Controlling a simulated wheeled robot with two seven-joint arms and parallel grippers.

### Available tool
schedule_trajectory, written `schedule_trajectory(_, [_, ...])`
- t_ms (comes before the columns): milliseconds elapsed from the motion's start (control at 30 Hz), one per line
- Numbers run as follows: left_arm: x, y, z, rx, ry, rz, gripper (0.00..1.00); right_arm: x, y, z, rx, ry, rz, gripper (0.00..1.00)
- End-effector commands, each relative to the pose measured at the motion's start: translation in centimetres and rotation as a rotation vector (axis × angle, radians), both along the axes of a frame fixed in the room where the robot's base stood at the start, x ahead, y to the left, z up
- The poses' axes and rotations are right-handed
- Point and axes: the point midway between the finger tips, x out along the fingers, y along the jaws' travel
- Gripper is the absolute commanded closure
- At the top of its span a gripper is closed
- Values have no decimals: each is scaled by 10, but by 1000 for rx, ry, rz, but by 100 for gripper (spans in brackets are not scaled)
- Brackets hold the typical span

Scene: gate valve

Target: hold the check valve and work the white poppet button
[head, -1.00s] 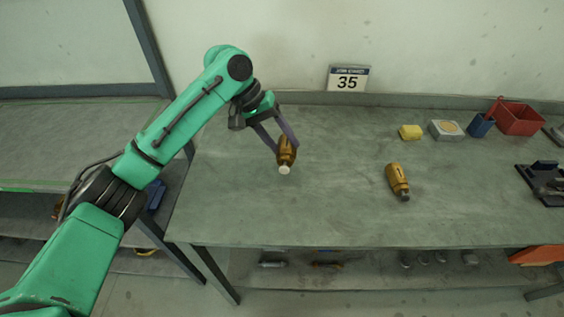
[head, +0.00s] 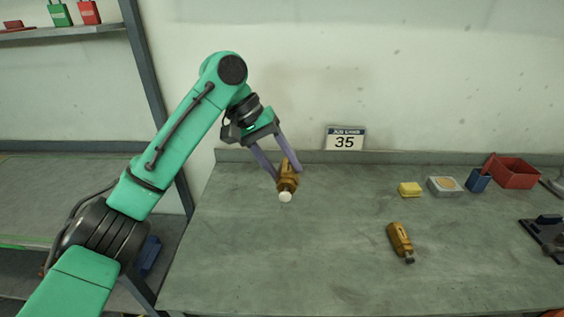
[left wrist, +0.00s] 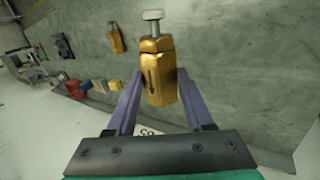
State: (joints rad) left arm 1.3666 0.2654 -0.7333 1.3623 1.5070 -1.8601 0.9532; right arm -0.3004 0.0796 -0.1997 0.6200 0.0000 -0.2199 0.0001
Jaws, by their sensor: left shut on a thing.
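My left gripper (head: 277,170) is shut on the brass check valve (head: 287,178), holding it above the back left part of the bench. The valve is tilted, with its white poppet button (head: 285,197) at the lower end, facing the head camera. In the left wrist view the valve (left wrist: 159,75) sits between the two purple fingers, with the white button (left wrist: 153,16) sticking out past them, uncovered. A second brass valve (head: 399,240) lies on the bench to the right, with a grey end. My right gripper is in neither view.
The bench (head: 330,260) is clear around and below the held valve. At the back right are a yellow block (head: 410,189), a grey box (head: 443,187), a blue cup (head: 478,180) and a red bin (head: 515,172). A "35" sign (head: 344,139) is at the wall.

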Motion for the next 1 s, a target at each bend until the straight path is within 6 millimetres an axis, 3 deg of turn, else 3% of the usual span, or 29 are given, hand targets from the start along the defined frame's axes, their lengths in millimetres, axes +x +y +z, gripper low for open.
schedule_trajectory(1000, [0, 0, -14, -2, -2, 0, 100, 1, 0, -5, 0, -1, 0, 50])
